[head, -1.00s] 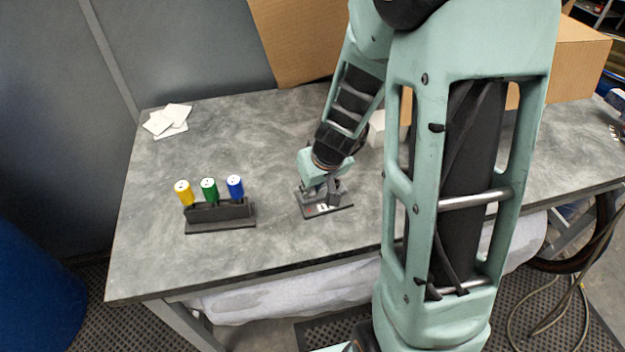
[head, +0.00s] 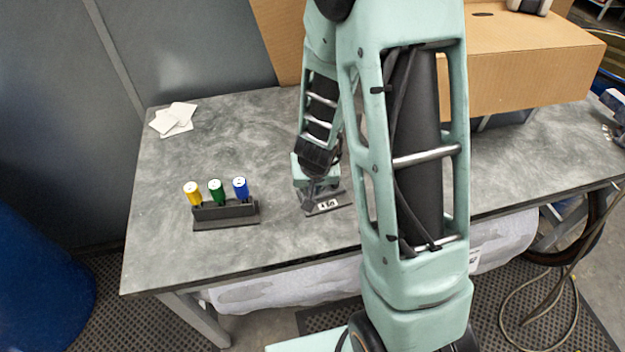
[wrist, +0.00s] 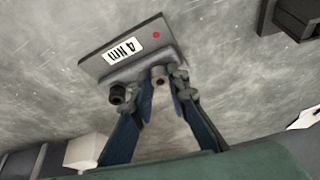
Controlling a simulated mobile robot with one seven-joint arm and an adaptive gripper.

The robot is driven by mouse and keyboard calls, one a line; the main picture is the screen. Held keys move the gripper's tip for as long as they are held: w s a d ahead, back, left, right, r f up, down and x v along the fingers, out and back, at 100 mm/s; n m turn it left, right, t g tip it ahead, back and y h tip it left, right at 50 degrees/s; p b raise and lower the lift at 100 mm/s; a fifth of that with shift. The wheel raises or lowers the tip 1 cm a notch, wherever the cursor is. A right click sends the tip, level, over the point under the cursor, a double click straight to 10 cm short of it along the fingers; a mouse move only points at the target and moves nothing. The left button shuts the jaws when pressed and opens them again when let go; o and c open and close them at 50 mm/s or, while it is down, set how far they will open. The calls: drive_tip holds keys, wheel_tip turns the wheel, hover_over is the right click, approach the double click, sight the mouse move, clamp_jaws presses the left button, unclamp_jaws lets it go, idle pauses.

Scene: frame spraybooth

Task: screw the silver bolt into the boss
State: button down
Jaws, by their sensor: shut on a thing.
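A dark round knob (wrist: 117,92) stands beside the left finger. In the head view my gripper (head: 318,200) is at the plate.
A black rack (head: 226,212) holding yellow, green and blue cylinders stands left of the plate. White cards (head: 174,118) lie at the table's back left. A large cardboard box (head: 530,65) is at the back right. The table (head: 165,245) is clear around the rack.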

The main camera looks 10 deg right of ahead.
drive_tip(key=shift+a+r+m+h+p, duration=0.15)
drive_tip(key=shift+m+h+p, duration=0.15)
drive_tip(key=shift+m+p, duration=0.65)
drive_tip(key=shift+p, duration=0.35)
drive_tip(key=shift+f, duration=0.2)
drive_tip(key=shift+m, duration=0.25)
drive_tip(key=shift+r+m+h+p, duration=0.15)
drive_tip(key=shift+m+h+p, duration=0.15)
drive_tip(key=shift+m+p, duration=0.25)
drive_tip(key=shift+f+g, duration=0.2)
drive_tip(key=shift+g, duration=0.1)
drive_tip(key=shift+m+h, duration=0.3)
drive_tip(key=shift+m, duration=0.15)
